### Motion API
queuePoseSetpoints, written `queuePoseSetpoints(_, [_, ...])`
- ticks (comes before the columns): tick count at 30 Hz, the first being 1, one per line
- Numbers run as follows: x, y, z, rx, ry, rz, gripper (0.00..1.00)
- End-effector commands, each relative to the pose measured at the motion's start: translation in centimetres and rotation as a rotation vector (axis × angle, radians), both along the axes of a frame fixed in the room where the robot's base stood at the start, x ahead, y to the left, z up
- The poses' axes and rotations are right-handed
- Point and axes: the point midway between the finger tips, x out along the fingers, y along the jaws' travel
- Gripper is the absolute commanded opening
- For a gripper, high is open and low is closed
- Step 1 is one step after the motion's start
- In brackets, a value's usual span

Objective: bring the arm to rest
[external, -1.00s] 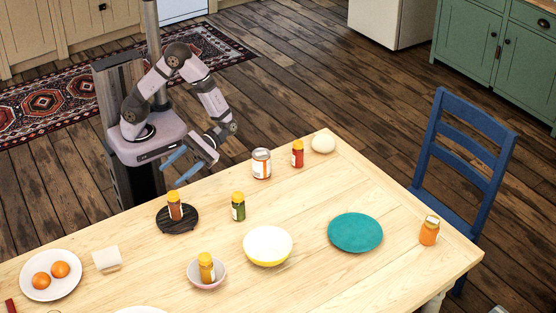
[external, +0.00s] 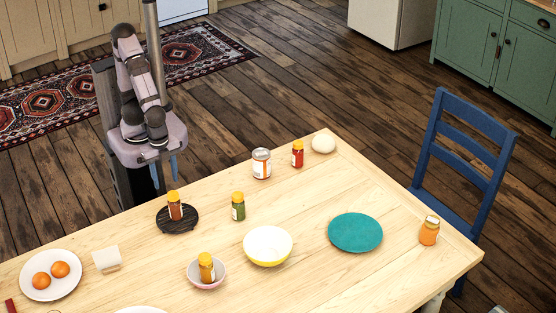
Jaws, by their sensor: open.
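My gripper (external: 164,172) hangs at the front of my base, with its two blue fingers pointing down and spread apart. It is open and nothing shows between the fingers. My arm is folded upright above the base. The gripper is beyond the far edge of the wooden table (external: 330,285), apart from everything on it.
A jar stands on a dark round trivet (external: 189,223), the closest thing to my gripper. A green jar (external: 238,207), a can (external: 261,163), a red jar (external: 297,154), a yellow-white bowl (external: 268,246) and a teal plate (external: 356,232) stand farther right. A blue chair (external: 465,150) is at right.

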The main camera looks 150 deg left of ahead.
Motion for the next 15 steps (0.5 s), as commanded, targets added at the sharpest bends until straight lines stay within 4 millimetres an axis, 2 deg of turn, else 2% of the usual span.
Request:
queuePoseSetpoints(1, [0.0,0.0,1.8,-0.001,0.001,0.004,0.47])
queuePoseSetpoints(5, [0.0,0.0,4.1,-0.002,0.003,0.008,0.47])
queuePoseSetpoints(12, [0.0,0.0,9.1,-0.002,0.005,0.012,0.47])
queuePoseSetpoints(15, [-0.1,0.0,10.5,-0.002,0.005,0.013,0.47])
